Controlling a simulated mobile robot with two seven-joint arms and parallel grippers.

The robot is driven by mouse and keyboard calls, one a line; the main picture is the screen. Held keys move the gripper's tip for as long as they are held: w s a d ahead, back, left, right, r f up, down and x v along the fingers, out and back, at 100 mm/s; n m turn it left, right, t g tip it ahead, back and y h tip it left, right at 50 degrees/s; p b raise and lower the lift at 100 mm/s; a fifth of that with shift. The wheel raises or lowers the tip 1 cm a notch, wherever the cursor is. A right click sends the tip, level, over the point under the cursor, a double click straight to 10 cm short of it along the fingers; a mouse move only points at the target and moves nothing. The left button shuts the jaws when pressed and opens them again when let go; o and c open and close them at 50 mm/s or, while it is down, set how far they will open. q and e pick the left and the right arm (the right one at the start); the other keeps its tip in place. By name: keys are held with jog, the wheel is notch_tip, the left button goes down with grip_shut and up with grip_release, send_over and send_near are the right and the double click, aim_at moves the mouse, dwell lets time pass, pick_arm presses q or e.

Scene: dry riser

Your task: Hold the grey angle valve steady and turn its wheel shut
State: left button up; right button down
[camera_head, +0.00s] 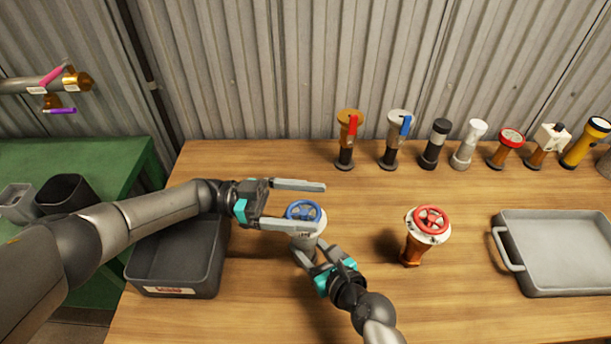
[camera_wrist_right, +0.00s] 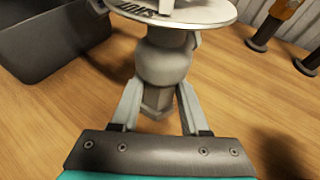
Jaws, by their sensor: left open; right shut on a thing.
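The grey angle valve (camera_head: 308,241) stands upright on the wooden table, with a blue wheel (camera_head: 302,210) on top. My right gripper (camera_head: 307,258) is shut on the valve's lower body. In the right wrist view its two fingers flank the valve's narrow lower part (camera_wrist_right: 160,103), under the round body and a wide pale disc with lettering. My left gripper (camera_head: 318,206) is open at the wheel's height. One finger lies behind the wheel and the other in front of it, partly covering the valve's top. Whether the left fingers touch the wheel cannot be told.
An orange valve with a red wheel (camera_head: 428,228) stands to the right. A dark bin (camera_head: 172,272) is at the left and a grey tray (camera_head: 560,260) at the right. Several valves and torches line the back (camera_head: 440,135). Bare table lies between the two wheel valves.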

aim_at(312, 201)
pick_arm(q)
jog(key=shift+r, duration=3.7)
jog(key=shift+w, duration=0.1)
jog(key=shift+r+m, duration=0.25)
jog(key=shift+m, duration=0.05)
jog(key=s+d+r+m+t+h, duration=0.2)
jog(key=d+r+m+t+h, duration=0.1)
jog(key=d+r+m+h, duration=0.15)
jog(key=a+f+n+t+y, duration=0.1)
jog(key=f+n+t+y, duration=0.1)
jog(key=n+t, duration=0.2)
jog(key=a+f+n+t+y, duration=0.2)
jog(key=n+t+y, duration=0.1)
jog(key=t, duration=0.3)
jog(key=a+f+n+t+y, duration=0.1)
jog(key=f+n+t+y, duration=0.1)
jog(key=n+t, duration=0.3)
jog(key=shift+s+a+f+t, duration=0.2)
jog(key=shift+s+a+t, duration=0.2)
jog(key=shift+t, duration=0.2)
jog(key=s+a+f+n+y, duration=0.5)
jog(key=f+n+y, duration=0.2)
jog(key=f, duration=0.1)
jog(key=shift+g, duration=0.4)
jog(key=x, duration=1.2)
jog(key=shift+d, duration=0.1)
